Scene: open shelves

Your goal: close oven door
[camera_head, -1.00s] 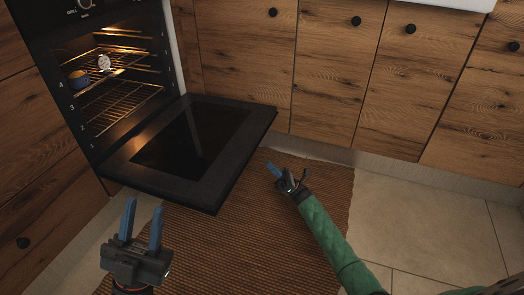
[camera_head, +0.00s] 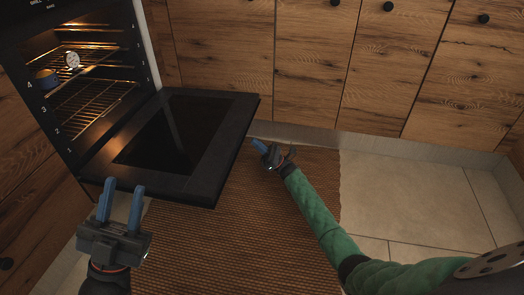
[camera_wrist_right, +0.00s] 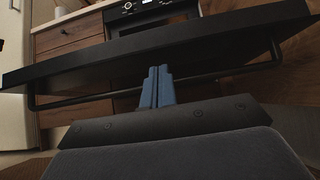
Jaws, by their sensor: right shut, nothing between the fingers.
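The black oven door (camera_head: 222,150) hangs open, folded down nearly flat in front of the lit oven (camera_head: 85,85). In the right wrist view the door (camera_wrist_right: 200,42) spans the picture with its thin bar handle (camera_wrist_right: 75,101) below it. My right gripper (camera_head: 258,143) is beside the door's right edge in the head view. Its blue fingers (camera_wrist_right: 158,75) are shut and empty and overlap the handle and door edge in the wrist view; I cannot tell if they touch. My left gripper (camera_head: 122,186) is open and empty near the door's front left corner.
Wooden cabinets (camera_head: 300,65) line the back. A brown woven mat (camera_head: 215,245) covers the floor, with bare tiles (camera_head: 395,190) at right.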

